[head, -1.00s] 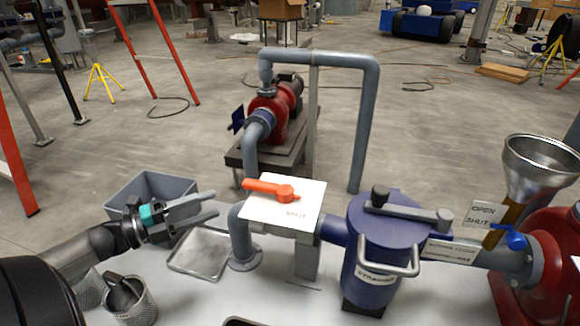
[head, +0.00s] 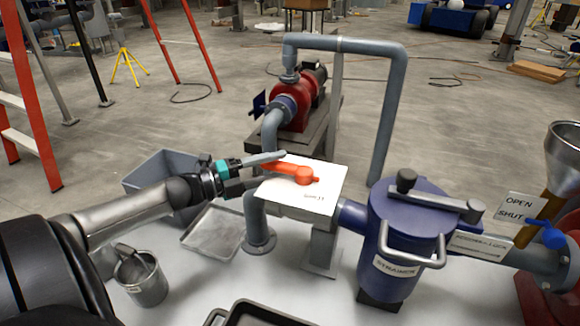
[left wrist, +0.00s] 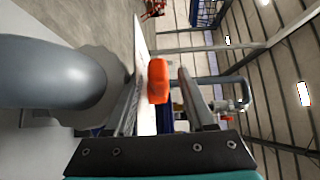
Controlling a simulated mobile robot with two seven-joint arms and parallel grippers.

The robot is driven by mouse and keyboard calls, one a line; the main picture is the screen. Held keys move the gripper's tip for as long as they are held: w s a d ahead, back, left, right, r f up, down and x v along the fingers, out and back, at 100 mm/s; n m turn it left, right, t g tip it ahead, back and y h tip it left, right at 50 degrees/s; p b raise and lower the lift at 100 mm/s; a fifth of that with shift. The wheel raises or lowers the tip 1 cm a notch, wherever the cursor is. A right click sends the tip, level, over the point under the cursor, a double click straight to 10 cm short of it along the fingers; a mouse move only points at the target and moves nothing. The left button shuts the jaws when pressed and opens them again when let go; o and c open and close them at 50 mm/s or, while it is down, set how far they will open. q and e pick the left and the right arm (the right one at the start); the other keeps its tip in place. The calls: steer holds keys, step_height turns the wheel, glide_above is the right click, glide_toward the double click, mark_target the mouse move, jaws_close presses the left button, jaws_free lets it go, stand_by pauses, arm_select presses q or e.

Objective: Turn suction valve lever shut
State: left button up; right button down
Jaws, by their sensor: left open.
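The orange lever (head: 302,174) lies on the white plate (head: 328,196) on top of the pipe, with its handle pointing left from its round hub. Part of a printed word shows on the plate by the hub. My left gripper (head: 272,169) is open at the handle's left end, with one finger on the far side and one on the near side. In the left wrist view the orange handle end (left wrist: 158,80) shows between the two fingers, with a gap to the right finger. Contact cannot be told. My right gripper is not in view.
The blue strainer (head: 392,240) stands right of the plate, with a blue valve handle (head: 545,233) and a metal funnel (head: 565,150) farther right. A grey bin (head: 150,178), a flat metal tray (head: 208,238) and a metal cup (head: 146,283) are around my left arm.

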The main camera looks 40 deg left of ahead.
mark_target(290, 163)
arm_select(q)
steer(key=shift+b+x, duration=0.65)
steer(key=shift+x, duration=1.4)
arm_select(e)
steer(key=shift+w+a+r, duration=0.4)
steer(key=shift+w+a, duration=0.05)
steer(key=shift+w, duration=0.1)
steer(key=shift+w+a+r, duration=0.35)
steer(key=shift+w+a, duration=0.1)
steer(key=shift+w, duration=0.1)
arm_select(q)
steer(key=shift+c, duration=0.2)
jaws_close()
